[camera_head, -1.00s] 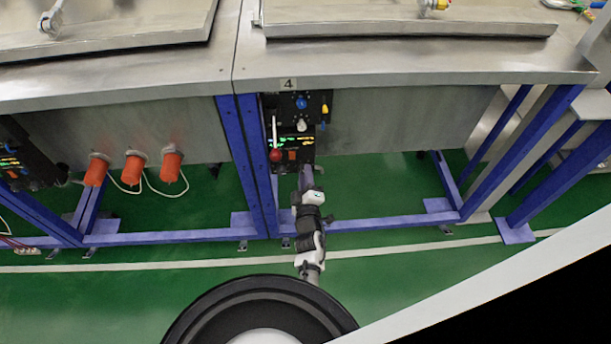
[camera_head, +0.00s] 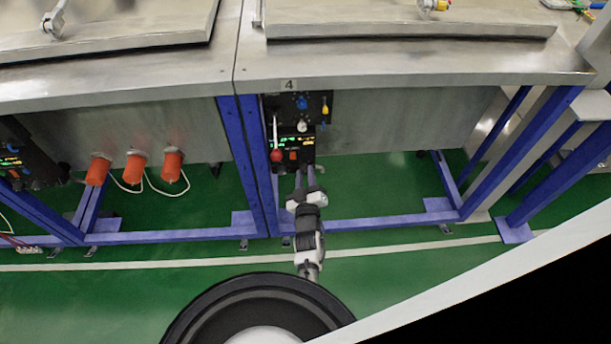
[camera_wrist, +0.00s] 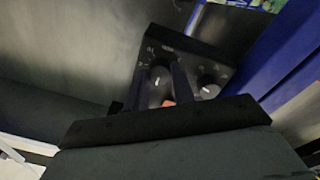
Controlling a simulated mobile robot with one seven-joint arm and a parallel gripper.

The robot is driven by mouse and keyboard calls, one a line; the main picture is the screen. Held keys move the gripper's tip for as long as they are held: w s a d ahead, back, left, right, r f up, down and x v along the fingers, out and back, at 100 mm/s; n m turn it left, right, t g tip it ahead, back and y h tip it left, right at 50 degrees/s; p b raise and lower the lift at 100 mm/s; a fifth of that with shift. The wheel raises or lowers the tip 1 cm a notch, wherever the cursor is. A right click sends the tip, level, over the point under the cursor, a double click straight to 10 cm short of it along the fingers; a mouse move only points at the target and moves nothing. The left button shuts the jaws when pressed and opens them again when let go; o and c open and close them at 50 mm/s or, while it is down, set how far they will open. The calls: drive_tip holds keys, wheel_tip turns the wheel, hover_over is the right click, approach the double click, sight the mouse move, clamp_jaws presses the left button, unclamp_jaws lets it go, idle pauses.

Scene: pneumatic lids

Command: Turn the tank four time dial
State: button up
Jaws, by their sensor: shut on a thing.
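The tank four control panel (camera_head: 290,128) is a black box on the blue frame below the sign "4" (camera_head: 289,85). In the wrist view, the panel's lower part (camera_wrist: 180,50) carries two round dials with white marks. My gripper (camera_head: 303,172) reaches up to the panel's lower end. In the wrist view, its two dark fingers (camera_wrist: 161,80) are shut on the left dial (camera_wrist: 158,88), one on each side. The other dial (camera_wrist: 208,87) is free to the right. The dial labels are too small to read, so I cannot tell which one is marked time.
A blue frame post (camera_head: 252,160) stands close left of the panel. The steel tank edge (camera_head: 420,78) overhangs above. A red-knobbed lever (camera_head: 276,153) and a blue knob (camera_head: 301,103) sit higher on the panel. The green floor in front is clear.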

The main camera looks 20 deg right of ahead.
drive_tip(key=shift+w+r, duration=0.1)
drive_tip(key=shift+r, duration=0.05)
drive_tip(key=o, duration=1)
drive_tip(key=shift+s+f, duration=0.2)
